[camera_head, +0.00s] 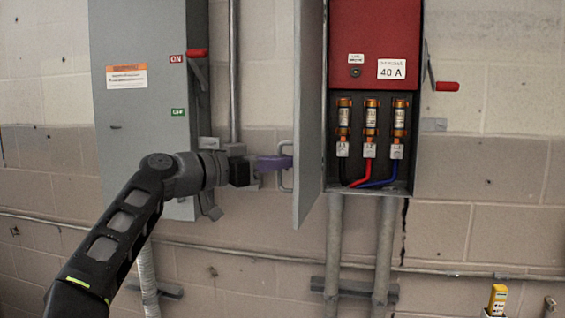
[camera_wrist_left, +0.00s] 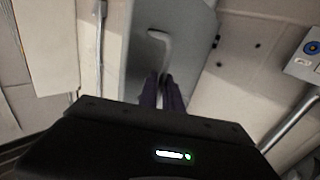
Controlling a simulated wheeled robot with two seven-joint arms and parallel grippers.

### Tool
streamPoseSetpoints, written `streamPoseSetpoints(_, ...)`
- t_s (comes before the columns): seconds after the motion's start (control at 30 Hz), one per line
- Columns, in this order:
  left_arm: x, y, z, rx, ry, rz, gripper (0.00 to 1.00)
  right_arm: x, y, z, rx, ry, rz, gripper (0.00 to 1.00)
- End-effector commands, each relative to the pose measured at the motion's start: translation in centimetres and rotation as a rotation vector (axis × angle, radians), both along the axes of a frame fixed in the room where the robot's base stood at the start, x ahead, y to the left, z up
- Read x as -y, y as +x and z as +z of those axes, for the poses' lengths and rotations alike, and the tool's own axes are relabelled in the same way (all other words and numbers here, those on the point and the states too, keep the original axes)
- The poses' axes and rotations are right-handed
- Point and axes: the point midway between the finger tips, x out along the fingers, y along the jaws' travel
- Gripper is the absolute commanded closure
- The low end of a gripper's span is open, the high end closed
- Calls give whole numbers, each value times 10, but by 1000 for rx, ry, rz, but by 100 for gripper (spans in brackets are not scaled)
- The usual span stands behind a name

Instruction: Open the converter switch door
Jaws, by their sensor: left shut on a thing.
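The converter switch door (camera_head: 309,110) is a grey panel hinged on the left side of the switch box, and it stands swung open toward me. The box shows a red upper panel (camera_head: 375,30) and several fuses (camera_head: 371,120) with black, red and blue wires below. My left gripper (camera_head: 287,162) has purple fingers and is shut on the door's handle (camera_head: 285,178). In the left wrist view the fingers (camera_wrist_left: 163,92) close around the lower part of the handle (camera_wrist_left: 160,38). My right gripper is not in view.
A closed grey cabinet (camera_head: 140,90) with a red lever (camera_head: 197,53) stands to the left. Another red-tipped lever (camera_head: 447,86) sticks out at the right of the box. Conduits run below, and a yellow device (camera_head: 497,299) is at the lower right.

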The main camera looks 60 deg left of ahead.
Motion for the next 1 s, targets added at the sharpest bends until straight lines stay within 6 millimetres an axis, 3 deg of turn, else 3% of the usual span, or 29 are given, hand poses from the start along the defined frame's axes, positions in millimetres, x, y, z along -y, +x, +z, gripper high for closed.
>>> streamPoseSetpoints(0.13,0,0,2,5,-2,1,100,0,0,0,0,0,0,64)
streamPoseSetpoints(0.17,0,0,2,5,-2,1,89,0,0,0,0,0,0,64)
streamPoseSetpoints(0.27,0,0,2,4,-1,1,82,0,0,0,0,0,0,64)
streamPoseSetpoints(0.6,0,-3,1,3,-1,0,82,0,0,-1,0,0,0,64)
streamPoseSetpoints(0.77,0,-21,0,5,-1,3,82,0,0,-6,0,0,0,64)
streamPoseSetpoints(1.0,2,-60,0,5,-1,2,82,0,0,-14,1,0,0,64)
